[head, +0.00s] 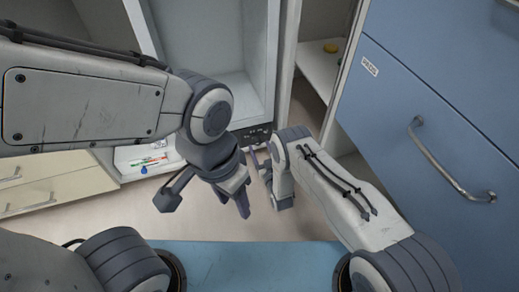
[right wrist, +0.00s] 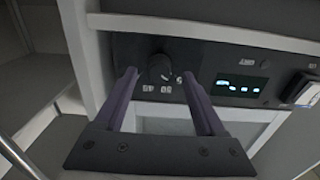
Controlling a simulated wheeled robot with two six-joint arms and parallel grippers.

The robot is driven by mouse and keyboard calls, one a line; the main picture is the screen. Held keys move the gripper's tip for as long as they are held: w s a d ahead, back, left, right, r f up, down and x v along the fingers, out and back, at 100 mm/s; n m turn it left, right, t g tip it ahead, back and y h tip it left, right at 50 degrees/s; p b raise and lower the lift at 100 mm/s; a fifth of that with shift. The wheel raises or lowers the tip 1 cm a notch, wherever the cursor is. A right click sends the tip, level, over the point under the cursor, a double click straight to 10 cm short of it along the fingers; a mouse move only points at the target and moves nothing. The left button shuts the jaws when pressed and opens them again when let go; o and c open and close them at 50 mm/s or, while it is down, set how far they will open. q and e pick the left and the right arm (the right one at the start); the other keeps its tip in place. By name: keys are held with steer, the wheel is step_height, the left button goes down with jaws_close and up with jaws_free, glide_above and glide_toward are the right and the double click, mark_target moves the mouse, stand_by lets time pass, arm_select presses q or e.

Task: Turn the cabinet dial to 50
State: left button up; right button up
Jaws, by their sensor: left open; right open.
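The cabinet dial (right wrist: 160,68) is a dark round knob on a black control panel (right wrist: 210,55) in the right wrist view. A lit display (right wrist: 240,87) sits to its right; I cannot read its digits. My right gripper (right wrist: 159,76) is open, its two fingers on either side of the dial; contact is not clear. In the head view my right gripper (head: 260,165) is just below the panel (head: 258,135), and the dial is too small to make out. My left gripper (head: 205,200) is open and empty, hanging left of the right one.
A white open cabinet (head: 285,60) stands around the panel. A low white shelf (head: 130,155) at left holds small coloured items. A blue drawer cabinet (head: 445,75) with a metal handle (head: 440,160) is at right.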

steer(key=shift+b+x, duration=0.35)
steer(key=shift+x, duration=0.75)
steer(key=shift+d, duration=0.1)
jaws_close()
